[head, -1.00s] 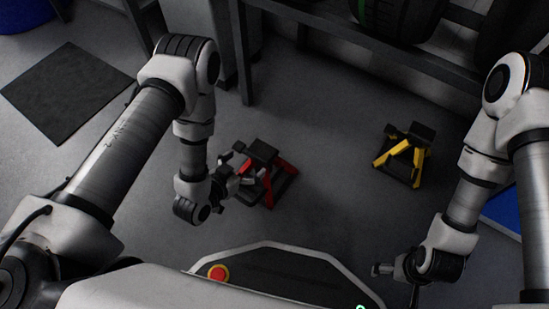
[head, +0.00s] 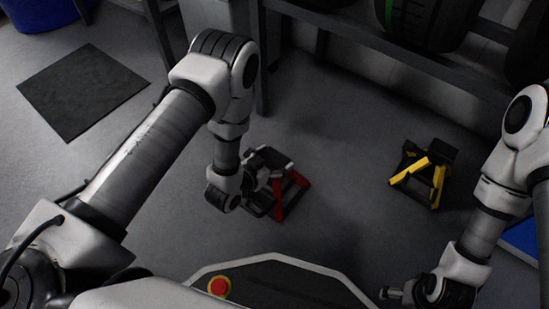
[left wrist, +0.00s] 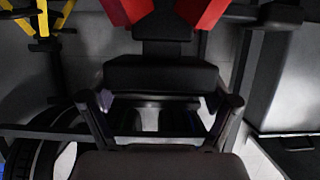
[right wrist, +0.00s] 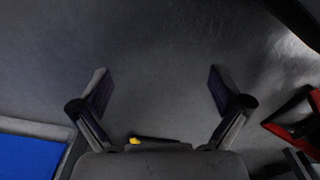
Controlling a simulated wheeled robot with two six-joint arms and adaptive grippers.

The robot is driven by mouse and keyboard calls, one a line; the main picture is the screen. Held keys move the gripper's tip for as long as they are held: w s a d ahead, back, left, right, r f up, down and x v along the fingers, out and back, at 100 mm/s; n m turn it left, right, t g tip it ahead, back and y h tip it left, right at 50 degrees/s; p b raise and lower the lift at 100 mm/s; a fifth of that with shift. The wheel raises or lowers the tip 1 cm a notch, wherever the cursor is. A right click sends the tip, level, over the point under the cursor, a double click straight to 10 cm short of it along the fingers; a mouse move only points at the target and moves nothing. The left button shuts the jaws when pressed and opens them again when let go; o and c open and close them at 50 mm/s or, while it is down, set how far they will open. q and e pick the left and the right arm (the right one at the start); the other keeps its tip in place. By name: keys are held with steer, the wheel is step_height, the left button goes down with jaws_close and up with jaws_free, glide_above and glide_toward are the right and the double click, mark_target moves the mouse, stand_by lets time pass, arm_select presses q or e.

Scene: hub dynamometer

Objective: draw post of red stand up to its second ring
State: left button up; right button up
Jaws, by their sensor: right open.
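The red stand (head: 291,193), with red legs and a black top, stands on the floor in the middle of the head view, partly behind my left gripper. My left gripper (head: 264,172) is at the top of this stand. In the left wrist view the stand's black saddle (left wrist: 160,73) lies just ahead of the left gripper (left wrist: 160,100), whose fingers are spread near its two sides. I cannot tell whether they touch it. The post's rings cannot be made out. My right gripper (right wrist: 158,85) is open and empty above bare floor, far from the red stand; it also shows in the head view (head: 388,294).
A yellow stand (head: 425,175) stands on the floor to the right of the red one. A dark rack (head: 350,40) with tyres runs along the back. A dark mat (head: 83,90) lies at the left, a blue panel (head: 522,238) at the right. The floor between the stands is clear.

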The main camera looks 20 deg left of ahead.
mark_target(274, 158)
arm_select(q)
steer(key=shift+c, duration=1.1)
step_height(274, 158, up, 7)
steer(key=p, duration=0.8)
steer(key=shift+f, duration=0.1)
steer(key=o, duration=1.4)
steer(key=shift+o, duration=0.2)
steer(key=v, duration=1.2)
